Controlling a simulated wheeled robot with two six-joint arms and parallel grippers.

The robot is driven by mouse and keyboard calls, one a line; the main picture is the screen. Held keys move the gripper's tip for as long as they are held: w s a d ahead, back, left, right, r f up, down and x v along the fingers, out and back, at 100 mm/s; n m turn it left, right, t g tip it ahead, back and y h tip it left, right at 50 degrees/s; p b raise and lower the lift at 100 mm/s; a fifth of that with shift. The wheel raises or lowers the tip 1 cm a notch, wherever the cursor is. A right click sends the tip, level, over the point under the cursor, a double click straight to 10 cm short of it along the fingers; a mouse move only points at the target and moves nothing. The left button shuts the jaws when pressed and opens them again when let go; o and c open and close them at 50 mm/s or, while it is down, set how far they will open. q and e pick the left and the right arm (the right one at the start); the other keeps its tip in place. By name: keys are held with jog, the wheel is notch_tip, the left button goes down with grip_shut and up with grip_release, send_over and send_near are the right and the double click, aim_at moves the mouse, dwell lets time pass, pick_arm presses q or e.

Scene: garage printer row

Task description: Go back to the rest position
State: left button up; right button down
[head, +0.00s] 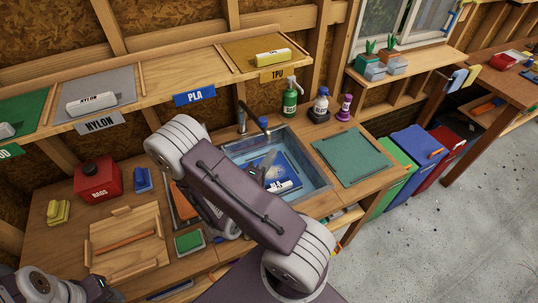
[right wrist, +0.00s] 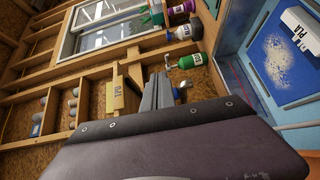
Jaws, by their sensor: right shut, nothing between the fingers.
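My right arm folds across the middle of the head view. Its gripper (head: 269,165) shows only as a grey tip over the sink, past the dark arm link that hides the rest. In the right wrist view its fingers (right wrist: 156,94) are together and empty, with the tap just beyond them. My left arm comes in at the bottom left corner of the head view. Its fingers are not clear there.
The sink (head: 318,186) holds a blue plate with a white part marked PLA (head: 280,187). Behind it are the tap (head: 241,118) and a green bottle (head: 290,100). A red BAGS box (head: 97,181) and wooden tray (head: 126,262) stand left. A green mat (head: 352,156) lies right.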

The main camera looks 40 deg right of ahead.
jog(key=s+d+r+m+g+b, duration=0.1)
jog(key=s+d+r+m+g, duration=0.2)
jog(key=r+m+g, duration=0.3)
jog(key=s+a+f+m+g+y, duration=0.2)
jog(key=s+f+m+g+y, duration=0.1)
jog(key=s, duration=0.2)
jog(key=s+a+f+m+g+y, duration=0.2)
jog(key=s+y, duration=0.2)
jog(key=s, duration=0.1)
jog(key=w+a+f+n+t+y, duration=0.1)
jog(key=a+f+t+y, duration=0.1)
jog(key=a+f+y, duration=0.3)
jog(key=w+a+f+n+t+y, duration=0.1)
jog(key=a+y, duration=0.1)
jog(key=a, duration=0.5)
pick_arm(q)
jog(key=shift+w+d+f+b, duration=0.1)
jog(key=shift+w+f+b, duration=0.1)
jog(key=shift+f, duration=0.3)
jog(key=shift+w+d+f+b, duration=0.1)
jog(key=shift+f+b, duration=0.1)
jog(key=shift+f, duration=0.25)
pick_arm(e)
jog(key=w+a+n+t+y, duration=0.3)
jog(key=w+a+n, duration=0.2)
jog(key=w+a, duration=0.1)
jog(key=shift+w+f, duration=0.15)
jog(key=shift+w, duration=0.55)
